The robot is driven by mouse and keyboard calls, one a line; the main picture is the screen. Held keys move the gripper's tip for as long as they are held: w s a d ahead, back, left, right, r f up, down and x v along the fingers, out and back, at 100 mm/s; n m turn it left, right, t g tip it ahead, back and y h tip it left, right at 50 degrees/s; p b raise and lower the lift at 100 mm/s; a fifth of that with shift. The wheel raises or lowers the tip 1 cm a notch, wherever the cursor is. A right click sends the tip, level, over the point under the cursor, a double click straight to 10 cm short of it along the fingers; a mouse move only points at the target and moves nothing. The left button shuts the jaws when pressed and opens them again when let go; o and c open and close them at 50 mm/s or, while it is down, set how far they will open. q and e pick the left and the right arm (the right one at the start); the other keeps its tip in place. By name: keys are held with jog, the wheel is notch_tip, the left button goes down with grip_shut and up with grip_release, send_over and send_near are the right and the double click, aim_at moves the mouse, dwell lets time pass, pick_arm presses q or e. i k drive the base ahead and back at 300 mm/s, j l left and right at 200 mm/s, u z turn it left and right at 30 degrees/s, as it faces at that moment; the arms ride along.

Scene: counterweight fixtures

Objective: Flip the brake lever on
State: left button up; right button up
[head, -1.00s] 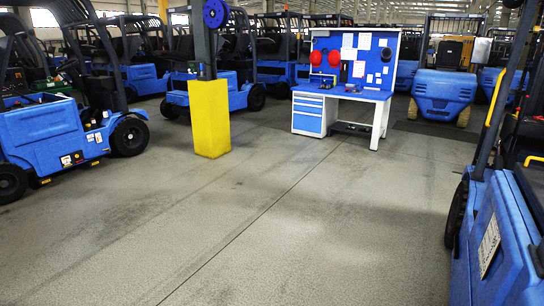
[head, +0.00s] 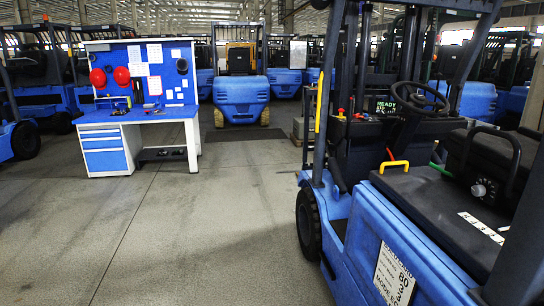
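A blue forklift (head: 375,225) stands close on the right, its open cab facing left. In the cab are a steering wheel (head: 420,97), a small display reading "READY" (head: 386,105) and small red-topped controls (head: 341,112). A red-tipped piece (head: 390,154) and a yellow handle (head: 394,165) show by the seat base, with a green-ended piece (head: 440,169) to their right. I cannot tell which of these is the brake lever, or its position. Neither of my grippers is in view.
A blue-and-white workbench (head: 105,150) with red helmets (head: 121,75) stands at the left. Another blue forklift (head: 240,92) faces away on a dark mat (head: 245,132) at the back. The grey floor (head: 190,235) between bench and near forklift is clear.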

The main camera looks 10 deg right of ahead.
aim_at(350, 104)
jog(key=i+j+z, duration=0.1)
jog(key=i+z, duration=0.35)
jog(key=i+j+z, duration=0.4)
jog(key=i, duration=0.25)
jog(key=i+j, duration=0.3)
jog(key=i, duration=0.35)
jog(key=i+j+z, duration=0.15)
jog(key=i+j, duration=0.15)
jog(key=i, duration=0.35)
jog(key=i+j, duration=0.4)
jog(key=i, duration=0.2)
jog(key=i+j+z, duration=0.15)
jog(key=i+j, duration=0.25)
jog(key=i, duration=0.25)
